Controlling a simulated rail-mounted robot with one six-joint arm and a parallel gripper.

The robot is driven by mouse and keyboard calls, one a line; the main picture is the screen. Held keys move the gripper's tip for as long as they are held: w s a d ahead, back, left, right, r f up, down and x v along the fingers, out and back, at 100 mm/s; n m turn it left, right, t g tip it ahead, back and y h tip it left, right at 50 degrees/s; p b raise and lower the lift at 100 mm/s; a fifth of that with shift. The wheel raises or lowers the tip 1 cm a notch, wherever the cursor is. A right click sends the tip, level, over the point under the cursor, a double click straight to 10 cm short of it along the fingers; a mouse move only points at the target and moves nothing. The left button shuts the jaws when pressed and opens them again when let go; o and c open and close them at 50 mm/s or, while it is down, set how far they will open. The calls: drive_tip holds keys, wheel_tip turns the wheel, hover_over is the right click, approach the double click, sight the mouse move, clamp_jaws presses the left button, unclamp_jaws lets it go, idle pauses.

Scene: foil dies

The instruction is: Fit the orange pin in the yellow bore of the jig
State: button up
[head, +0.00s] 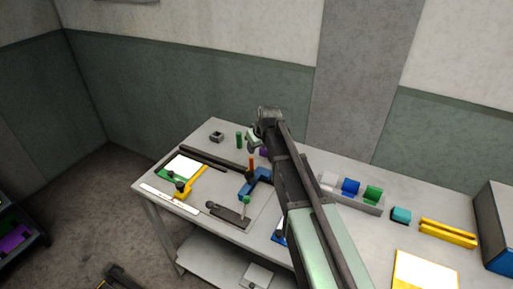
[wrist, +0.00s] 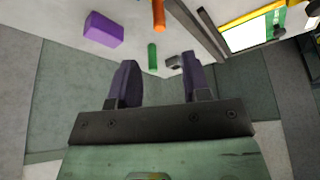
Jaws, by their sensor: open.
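The orange pin (head: 251,164) stands upright by the blue clamp-like part on the table. In the wrist view the orange pin (wrist: 158,15) is cut by the top edge, beyond my fingertips. My gripper (head: 257,141) is raised above the back of the table. In the wrist view my gripper (wrist: 158,60) has its two purple fingers apart, with nothing held between them. I cannot make out the jig's yellow bore; the orange pin's lower end is too small to read.
A green pin (head: 239,140) and a purple block (wrist: 103,29) stand close by. A small grey holed block (head: 216,136) is at the back corner. The blue part (head: 258,182) and a dark bar lie in front. A grey tray (head: 372,207) with coloured blocks is right of my arm.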

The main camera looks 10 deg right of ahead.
drive_tip(key=s+a+f+m+g+h, duration=0.1)
drive_tip(key=s+m+g, duration=0.2)
drive_tip(key=s, duration=2.4)
drive_tip(key=shift+s+f+m+g+h, duration=0.2)
drive_tip(key=shift+s+m+g+h, duration=0.15)
drive_tip(key=shift+g, duration=0.25)
drive_tip(key=shift+a, duration=0.1)
